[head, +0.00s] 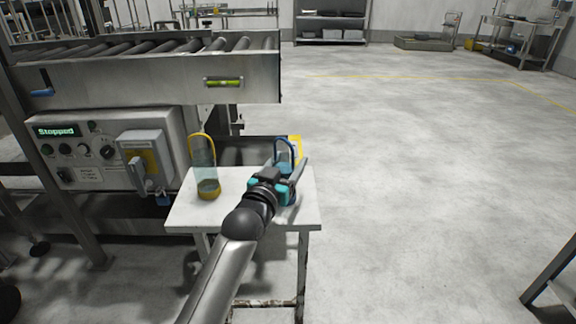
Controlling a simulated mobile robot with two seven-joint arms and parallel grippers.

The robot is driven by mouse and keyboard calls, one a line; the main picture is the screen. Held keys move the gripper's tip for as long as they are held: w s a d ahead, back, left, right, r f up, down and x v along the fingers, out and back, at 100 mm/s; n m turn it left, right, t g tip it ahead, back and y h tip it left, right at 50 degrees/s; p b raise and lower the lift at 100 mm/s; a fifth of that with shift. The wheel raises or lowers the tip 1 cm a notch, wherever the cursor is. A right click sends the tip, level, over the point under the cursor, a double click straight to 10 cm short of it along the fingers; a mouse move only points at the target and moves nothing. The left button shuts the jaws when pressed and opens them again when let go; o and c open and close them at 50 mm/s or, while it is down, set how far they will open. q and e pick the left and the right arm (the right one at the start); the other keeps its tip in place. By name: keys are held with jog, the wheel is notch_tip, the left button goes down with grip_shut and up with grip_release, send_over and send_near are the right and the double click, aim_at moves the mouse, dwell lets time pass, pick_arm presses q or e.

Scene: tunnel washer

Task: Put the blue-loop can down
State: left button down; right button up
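The blue-loop can (285,157) shows at the back right of the small white table (240,212). Its blue loop is uppermost, and its lower part is hidden behind my gripper. I cannot tell whether its base touches the tabletop. My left gripper (292,172), with teal parts, is at the can over the right side of the table. A grey finger shows to the right of the can. The grip itself is hidden, so I cannot tell whether the fingers are closed on it. My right gripper is not in view.
A similar can with a yellow loop and yellow base (208,188) stands on the table's left half. Behind are the control panel (105,150) reading "Stopped" and a roller conveyor (150,75). The tabletop between the cans is clear. Open floor lies to the right.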

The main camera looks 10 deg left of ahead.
pick_arm(q)
jog(key=shift+c, duration=0.5)
grip_release()
jog(key=shift+r, duration=0.1)
jog(key=shift+s+a+p, duration=0.1)
jog(key=shift+s+p, duration=0.2)
jog(key=shift+s, duration=0.25)
jog(key=s+p, duration=0.1)
jog(key=s, duration=0.1)
jog(key=shift+s+a, duration=0.15)
jog(key=shift+s, duration=0.25)
jog(key=s+p, duration=0.3)
jog(key=s, duration=0.5)
jog(key=shift+a, duration=0.45)
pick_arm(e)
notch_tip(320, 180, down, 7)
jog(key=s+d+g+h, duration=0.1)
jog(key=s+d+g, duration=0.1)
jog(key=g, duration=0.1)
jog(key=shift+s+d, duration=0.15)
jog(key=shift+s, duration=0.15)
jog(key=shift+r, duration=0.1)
